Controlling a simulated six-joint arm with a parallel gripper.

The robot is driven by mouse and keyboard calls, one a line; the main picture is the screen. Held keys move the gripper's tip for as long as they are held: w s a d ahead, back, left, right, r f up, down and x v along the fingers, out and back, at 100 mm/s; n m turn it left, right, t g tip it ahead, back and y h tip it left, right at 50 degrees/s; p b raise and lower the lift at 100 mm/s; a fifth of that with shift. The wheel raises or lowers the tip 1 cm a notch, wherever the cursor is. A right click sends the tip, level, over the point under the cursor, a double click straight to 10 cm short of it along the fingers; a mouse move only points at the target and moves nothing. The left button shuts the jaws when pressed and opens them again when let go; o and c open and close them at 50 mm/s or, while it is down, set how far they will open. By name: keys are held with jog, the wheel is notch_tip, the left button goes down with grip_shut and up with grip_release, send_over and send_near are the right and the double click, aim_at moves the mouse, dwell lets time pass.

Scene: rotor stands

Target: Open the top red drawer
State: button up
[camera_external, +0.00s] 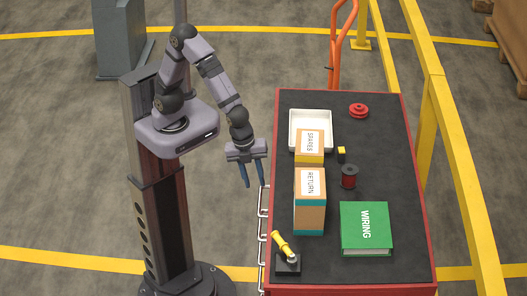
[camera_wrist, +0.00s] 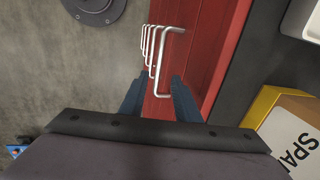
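The red cart (camera_external: 350,290) has a black top, and its drawer side faces left toward my arm. In the wrist view its red drawer front (camera_wrist: 207,45) carries several silver bar handles in a stack. The nearest, largest one looks like the top drawer's handle (camera_wrist: 168,50). Handles (camera_external: 262,213) also show along the cart's left edge in the external view. My gripper (camera_external: 254,184) is open and empty, pointing down beside that edge. In the wrist view its blue fingers (camera_wrist: 158,82) appear on either side of the handle's lower end. I cannot tell the depth or any contact. The drawers look shut.
On the cart top are a white tray (camera_external: 310,116), SPARES box (camera_external: 309,145), RETURN box (camera_external: 310,190), green WIRING binder (camera_external: 365,240), dark-and-red spool (camera_external: 349,177) and yellow-handled tool (camera_external: 283,245). Floor left of the cart is clear up to my base. Yellow rail (camera_external: 440,120) stands right.

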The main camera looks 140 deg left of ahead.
aim_at(259, 200)
jog(key=shift+w+a+f+p, duration=0.15)
jog(key=shift+f+p, duration=0.05)
jog(key=shift+f, duration=1)
jog(key=shift+w+a+f+p, duration=0.15)
jog(key=shift+f, duration=1.05)
jog(key=shift+w+a+f+p, duration=0.15)
jog(key=shift+f+p, duration=0.05)
jog(key=shift+f, duration=1)
jog(key=shift+c, duration=0.5)
grip_shut()
